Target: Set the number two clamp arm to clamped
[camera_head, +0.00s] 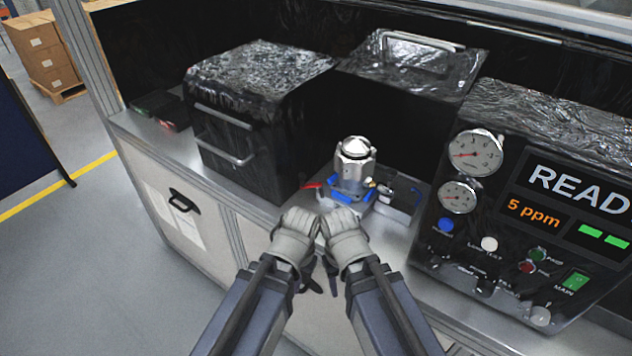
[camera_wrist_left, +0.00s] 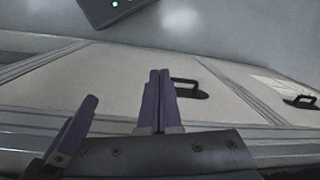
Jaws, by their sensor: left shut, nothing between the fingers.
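A silver machined housing (camera_head: 354,165) stands upright on a small fixture with blue clamp parts (camera_head: 344,192) on the counter. A red lever (camera_head: 313,185) sticks out at the fixture's left. No number is legible, so I cannot tell which clamp arm is number two or how it is set. My left gripper (camera_head: 312,284) is in front of the counter, nearer to me than the fixture and apart from it. In the left wrist view its fingers (camera_wrist_left: 157,101) are shut and empty. My right gripper (camera_head: 333,274) is close beside it; its jaws are too small to tell.
A black box with handles (camera_head: 245,135) stands left of the fixture. A gauge and readout panel (camera_head: 530,200) stands at the right. A grey block (camera_head: 398,197) sits right of the fixture. A cabinet handle (camera_head: 184,200) is on the counter front.

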